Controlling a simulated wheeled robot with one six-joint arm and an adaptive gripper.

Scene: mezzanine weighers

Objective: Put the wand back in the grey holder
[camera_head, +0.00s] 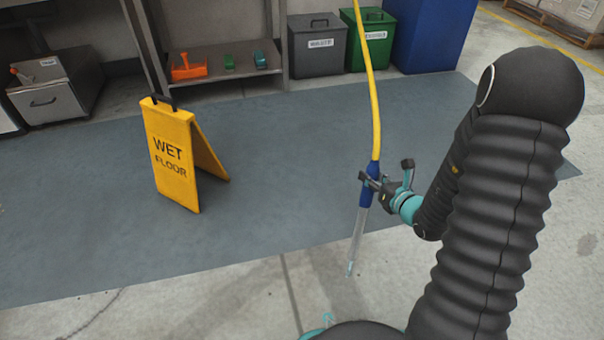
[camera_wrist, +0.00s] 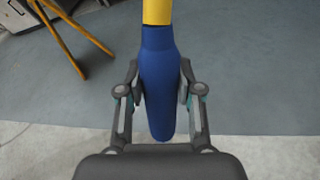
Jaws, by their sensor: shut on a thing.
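The wand has a blue grip and a clear, thin lower tube (camera_head: 357,240) that points down. A yellow hose (camera_head: 374,90) runs up from its top and out of the picture. My gripper (camera_head: 371,184) is shut on the blue grip and holds the wand nearly upright above the floor. In the wrist view the blue grip (camera_wrist: 159,80) sits between both fingers, with the yellow hose at its top; the lower tube is hidden there. I cannot make out the grey holder in either view.
A yellow wet floor sign (camera_head: 172,155) stands left of the wand on the grey mat (camera_head: 270,170). A shelf (camera_head: 225,80) with small items, a grey bin (camera_head: 317,50), a green bin (camera_head: 372,45) and a blue bin (camera_head: 432,35) line the back. The mat's middle is clear.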

